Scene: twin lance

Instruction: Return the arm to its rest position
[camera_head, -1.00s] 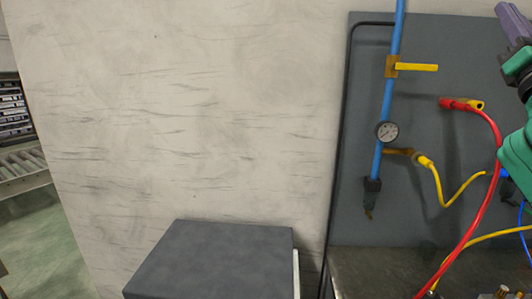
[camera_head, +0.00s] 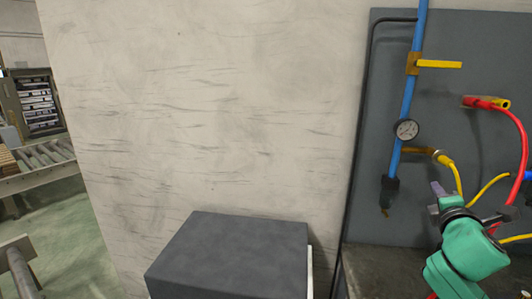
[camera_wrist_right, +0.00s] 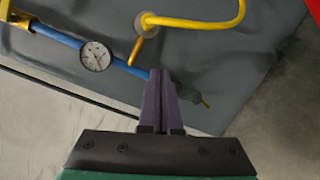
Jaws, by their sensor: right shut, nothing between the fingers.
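My right gripper (camera_head: 438,190) is at the lower right of the head view, in front of the grey panel, on a green arm. In the right wrist view its two purple fingers (camera_wrist_right: 161,85) lie together with nothing between them. The fingertips appear below the yellow hose fitting and to the right of the lower end of the blue pipe; I cannot tell the exact distance to the panel. My left gripper is in neither view.
A grey panel (camera_head: 465,105) carries a blue pipe (camera_head: 411,95) with a gauge (camera_head: 406,129) and a yellow lever (camera_head: 438,64). A red hose (camera_head: 518,130) and a yellow hose (camera_head: 457,178) hang near my right arm. A dark grey box (camera_head: 230,255) stands front centre. A roller conveyor (camera_head: 40,160) is far left.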

